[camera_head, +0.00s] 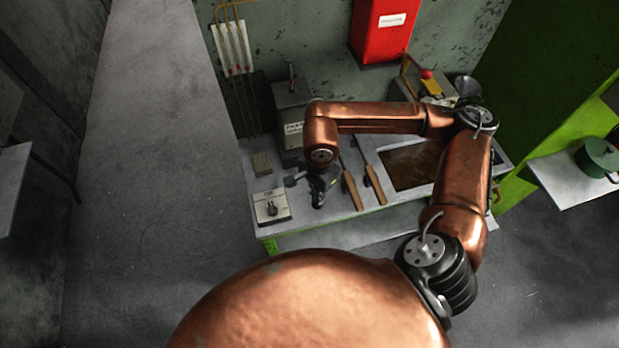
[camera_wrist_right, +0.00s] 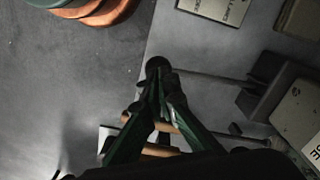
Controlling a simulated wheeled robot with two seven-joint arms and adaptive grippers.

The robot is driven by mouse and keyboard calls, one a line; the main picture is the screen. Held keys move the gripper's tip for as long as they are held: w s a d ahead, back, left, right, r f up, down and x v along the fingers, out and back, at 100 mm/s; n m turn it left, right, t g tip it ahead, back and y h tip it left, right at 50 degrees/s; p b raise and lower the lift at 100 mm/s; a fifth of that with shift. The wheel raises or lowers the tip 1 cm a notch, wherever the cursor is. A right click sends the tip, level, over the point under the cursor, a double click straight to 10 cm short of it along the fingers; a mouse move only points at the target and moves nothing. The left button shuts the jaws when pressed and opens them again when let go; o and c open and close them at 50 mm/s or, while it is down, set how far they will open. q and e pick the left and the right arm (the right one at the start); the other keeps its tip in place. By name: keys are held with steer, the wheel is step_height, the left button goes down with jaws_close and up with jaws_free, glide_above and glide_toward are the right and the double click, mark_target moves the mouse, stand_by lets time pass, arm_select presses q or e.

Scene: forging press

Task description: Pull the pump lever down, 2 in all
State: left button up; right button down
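The pump lever (camera_wrist_right: 212,77) shows in the right wrist view as a thin dark rod. It runs from a black bracket (camera_wrist_right: 268,85) out over the bench edge and ends in a round black knob. My right gripper (camera_wrist_right: 162,82) has its fingers drawn together at the knob end, closed around the lever there. In the head view my right gripper (camera_head: 319,192) hangs low over the bench front, and hides most of the lever. The lever looks close to level in the wrist view, but its exact height is hard to judge. My left gripper is not in view.
On the bench (camera_head: 262,212) stand a switch panel (camera_head: 271,207), a grey labelled box (camera_head: 293,105) and a small block (camera_head: 262,164). Two wooden-handled tools (camera_head: 352,190) lie just right of the gripper. A red box (camera_head: 382,28) hangs behind. The floor at left is clear.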

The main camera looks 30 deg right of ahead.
steer(key=shift+s+f+b, duration=0.1)
steer(key=shift+f+b, duration=0.35)
steer(key=shift+f, duration=0.5)
step_height(320, 180, down, 3)
steer(key=b, duration=0.2)
steer(key=shift+s+b, duration=0.15)
steer(key=shift+b, duration=0.2)
steer(key=shift+w+d+r+p, duration=0.1)
steer(key=shift+w+r+p, duration=0.2)
steer(key=shift+r+p, duration=1.05)
steer(key=shift+w+r+p, duration=0.2)
steer(key=shift+w+r, duration=0.15)
steer(key=shift+r, duration=2.05)
steer(key=shift+w+d+r+p, duration=0.1)
steer(key=shift+w+r+p, duration=0.2)
steer(key=shift+r+p, duration=1.05)
steer(key=shift+r+b, duration=0.55)
